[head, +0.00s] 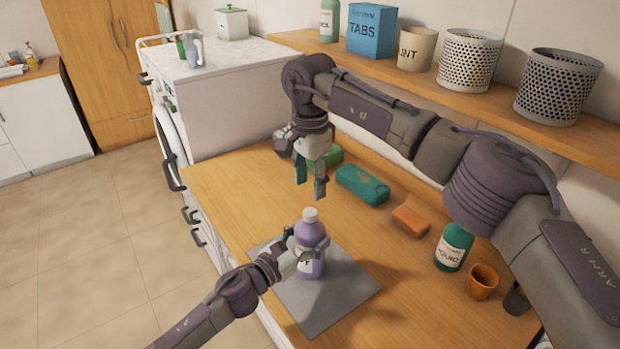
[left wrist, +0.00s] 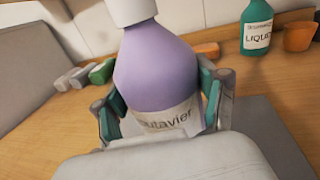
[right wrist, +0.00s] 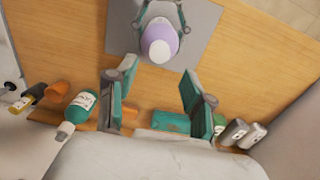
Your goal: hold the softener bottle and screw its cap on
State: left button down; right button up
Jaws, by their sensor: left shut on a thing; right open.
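The purple softener bottle (head: 308,238) stands upright on a grey mat (head: 345,302). Its white cap (head: 310,214) sits on top of the neck; I cannot tell how tight it is. My left gripper (head: 312,257) is shut around the bottle's body, and the left wrist view shows a finger on each side of the bottle (left wrist: 155,72). My right gripper (head: 311,190) is open and empty, pointing down above the counter, higher than the cap and apart from it. The right wrist view shows the bottle's white top (right wrist: 158,50) beyond the open fingers (right wrist: 153,108).
On the wooden counter (head: 235,195) behind the mat are a teal box (head: 362,185), an orange block (head: 411,220), a green bottle (head: 454,246) and an orange cup (head: 482,281). A shelf (head: 420,75) with containers runs along the wall above. A washing machine (head: 215,105) stands at left.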

aim_at(310, 211)
notch_tip(310, 211, down, 8)
jog(key=shift+r, duration=0.2)
jog(key=shift+c, duration=0.2)
grip_shut()
jog(key=m, duration=0.5)
jog(key=shift+m, duration=0.4)
jog(key=m, duration=0.4)
jog(key=shift+m, duration=0.3)
jog(key=m, duration=0.4)
jog(key=shift+m, duration=0.3)
jog(key=m, duration=0.3)
jog(key=shift+m, duration=0.4)
jog(key=shift+o, duration=1.1)
grip_release()
